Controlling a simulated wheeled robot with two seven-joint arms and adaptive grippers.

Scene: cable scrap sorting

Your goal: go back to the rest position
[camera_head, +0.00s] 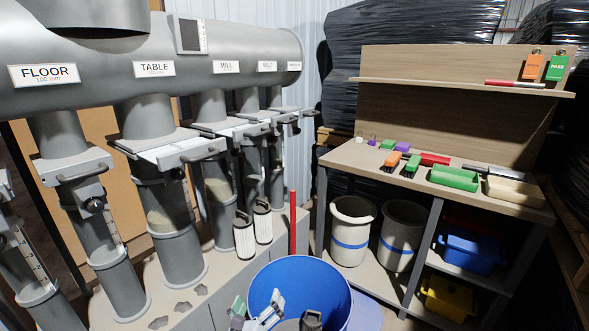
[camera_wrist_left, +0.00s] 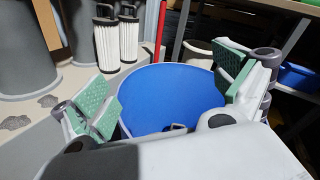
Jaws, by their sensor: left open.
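My left gripper (camera_head: 258,310) shows at the bottom of the head view, in front of and over the blue bin (camera_head: 300,272). In the left wrist view its two green-padded fingers (camera_wrist_left: 165,92) stand wide apart with nothing between them. The open blue bin (camera_wrist_left: 165,90) lies beyond and below the fingers there. A small dark object shows low in the bin's opening and I cannot tell what it is. My right gripper is not in view.
Grey duct pipes with labelled gates (camera_head: 185,150) stand at the left. Two pleated filters (camera_head: 244,236) and a red post (camera_head: 293,222) stand behind the bin. A wooden workbench (camera_head: 345,158) with small trays is at the right, with pale buckets (camera_head: 351,232) below.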

